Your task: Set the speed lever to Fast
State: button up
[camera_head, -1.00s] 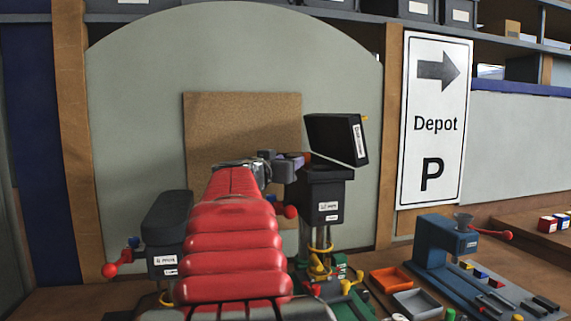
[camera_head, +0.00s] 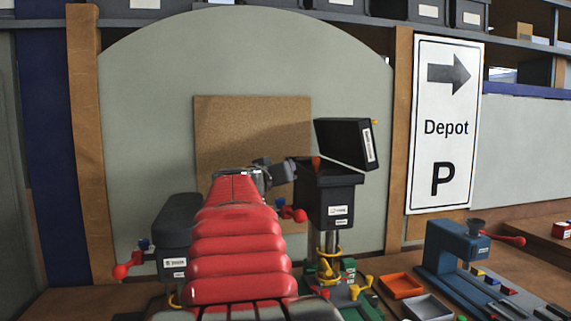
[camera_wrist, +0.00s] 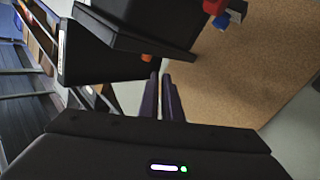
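No lever reads clearly as the speed lever. A red-knobbed lever (camera_head: 294,213) sits on the left side of the black hopper machine (camera_head: 331,192), whose lid stands open. Another red-knobbed lever (camera_head: 122,270) is on the dark machine (camera_head: 176,230) at the left. Their labels are too small to read. My gripper (camera_wrist: 162,76) has two purple fingers with a narrow gap and nothing between them. In the head view it is just left of the hopper, partly behind my red arm. An orange piece (camera_head: 316,162) shows at the hopper's mouth.
A blue press (camera_head: 452,258) with a red-knobbed handle (camera_head: 518,240) stands at the right. A Depot sign (camera_head: 443,125) and a cork board (camera_head: 252,125) stand behind.

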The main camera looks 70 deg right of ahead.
aim_at(315, 163)
jog(key=n, duration=0.1)
jog(key=w+n, duration=0.1)
jog(key=n, duration=0.1)
jog(key=shift+d, duration=0.15)
grip_shut()
jog(key=n, duration=0.4)
jog(key=w+n, duration=0.1)
jog(key=n, duration=0.3)
jog(key=n+t, duration=0.1)
jog(key=n, duration=0.2)
jog(key=shift+w+d+r+n, duration=0.2)
jog(key=shift+n, duration=0.2)
jog(key=shift+d, duration=0.1)
jog(key=shift+s+d+f, duration=0.1)
jog(key=shift+s+d, duration=0.5)
jog(key=shift+d, duration=1.2)
jog(key=shift+s+d+r, duration=0.1)
jog(key=shift+s+d, duration=0.45)
jog(key=shift+d, duration=1.3)
jog(key=shift+s+d+f, duration=0.1)
jog(key=shift+s+d, duration=0.5)
jog(key=shift+d, duration=1.2)
